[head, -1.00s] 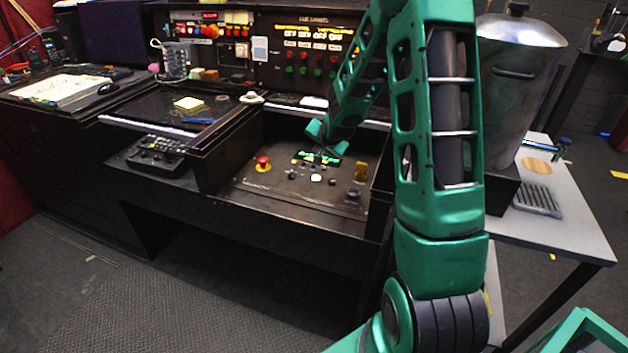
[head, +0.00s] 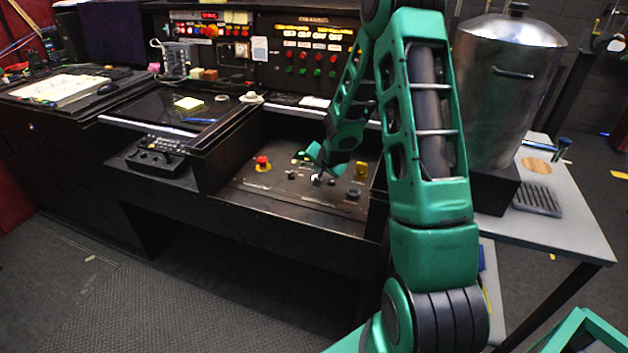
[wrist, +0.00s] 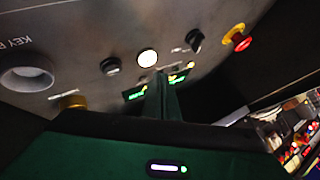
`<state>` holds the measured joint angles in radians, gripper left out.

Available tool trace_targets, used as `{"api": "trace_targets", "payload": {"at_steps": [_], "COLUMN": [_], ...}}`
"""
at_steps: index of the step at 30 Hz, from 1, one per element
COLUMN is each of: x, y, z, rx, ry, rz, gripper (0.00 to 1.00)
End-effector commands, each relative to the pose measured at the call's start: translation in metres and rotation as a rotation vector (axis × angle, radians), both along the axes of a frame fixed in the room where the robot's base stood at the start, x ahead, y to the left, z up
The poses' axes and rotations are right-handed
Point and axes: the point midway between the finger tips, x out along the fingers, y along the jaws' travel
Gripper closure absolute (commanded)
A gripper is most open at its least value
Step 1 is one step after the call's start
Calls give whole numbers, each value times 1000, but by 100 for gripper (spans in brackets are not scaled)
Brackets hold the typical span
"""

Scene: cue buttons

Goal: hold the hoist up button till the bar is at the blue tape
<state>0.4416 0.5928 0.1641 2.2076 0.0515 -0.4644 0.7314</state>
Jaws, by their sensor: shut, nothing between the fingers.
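The sloped control panel (head: 262,195) stands ahead; it also shows in the wrist view (wrist: 205,80). A round white button (wrist: 147,57) sits at its middle, and it shows small in the head view (head: 316,180). In the head view my gripper (head: 322,174) is low over the panel. No label naming the hoist up button is legible. I cannot make out the bar or the blue tape.
A red emergency stop (head: 262,163) is left on the panel, with black knobs (wrist: 110,66) between it and the far side. A yellow switch (head: 361,170) is to the right. A large metal urn (head: 510,90) stands right of my arm.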

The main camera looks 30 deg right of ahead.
Motion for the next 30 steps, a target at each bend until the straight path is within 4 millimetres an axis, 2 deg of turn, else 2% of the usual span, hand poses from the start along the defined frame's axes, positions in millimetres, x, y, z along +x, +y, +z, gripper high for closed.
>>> {"api": "trace_targets", "payload": {"at_steps": [7, 30], "x": [0, 0], "y": [0, 0], "z": [-11, -11], "rx": [0, 0], "ry": [-1, -1], "rz": [1, 1], "gripper": [100, 100]}}
